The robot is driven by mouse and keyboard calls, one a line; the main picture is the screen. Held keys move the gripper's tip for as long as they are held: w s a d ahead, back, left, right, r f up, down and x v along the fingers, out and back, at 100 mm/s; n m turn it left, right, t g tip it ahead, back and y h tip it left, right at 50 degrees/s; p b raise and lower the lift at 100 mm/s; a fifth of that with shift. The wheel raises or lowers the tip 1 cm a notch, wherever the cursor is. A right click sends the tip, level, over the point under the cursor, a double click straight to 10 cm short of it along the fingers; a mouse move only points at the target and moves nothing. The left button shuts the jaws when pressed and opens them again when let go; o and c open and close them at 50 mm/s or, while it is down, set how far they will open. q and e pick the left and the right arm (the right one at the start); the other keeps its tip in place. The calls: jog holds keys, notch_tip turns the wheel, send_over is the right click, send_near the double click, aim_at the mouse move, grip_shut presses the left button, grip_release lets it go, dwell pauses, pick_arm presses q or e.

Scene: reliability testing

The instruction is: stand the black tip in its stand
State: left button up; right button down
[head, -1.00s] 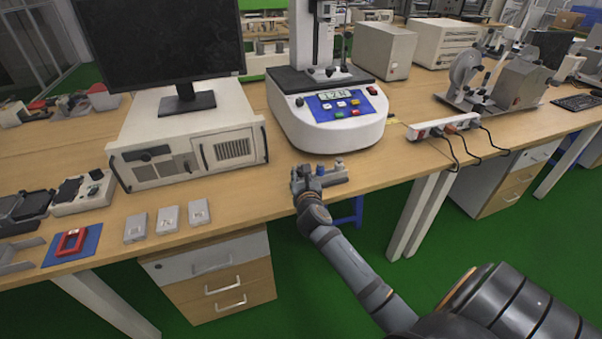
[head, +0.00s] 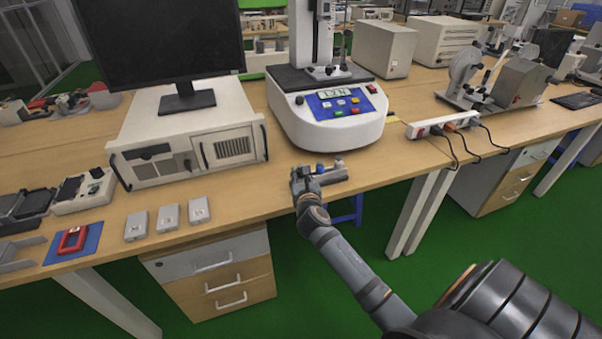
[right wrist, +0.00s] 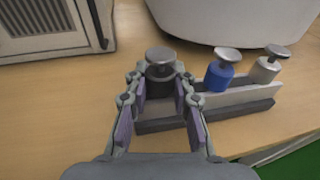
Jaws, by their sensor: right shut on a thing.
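The black tip (right wrist: 160,81), a dark cylinder with a metal disc on top, is between the fingers of my right gripper (right wrist: 160,90), which is shut on it. It looks upright at the left end of the grey stand (right wrist: 238,96). A blue tip (right wrist: 219,77) and a silver tip (right wrist: 265,70) stand upright in the stand to the right. In the head view my right gripper (head: 300,178) is at the left end of the stand (head: 334,175). My left gripper is not in view.
The white test machine (head: 328,130) stands just behind the stand. A white instrument case (head: 190,150) and monitor are to the left. Several small grey blocks (head: 168,218) and a red part (head: 72,240) on a blue mat lie near the front edge. Bare wood surrounds the stand.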

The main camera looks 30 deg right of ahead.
jog(key=c, duration=1.6)
grip_release()
jog(key=shift+s+f, duration=0.15)
jog(key=shift+f, duration=0.4)
jog(key=o, duration=0.5)
jog(key=shift+a+f, duration=0.1)
jog(key=shift+a, duration=0.05)
jog(key=shift+o, duration=0.2)
jog(key=shift+s+a, duration=0.1)
jog(key=shift+s, duration=0.15)
jog(key=r+v, duration=0.1)
jog(key=v, duration=1)
jog(key=shift+r, duration=0.15)
jog(key=shift+a, duration=0.1)
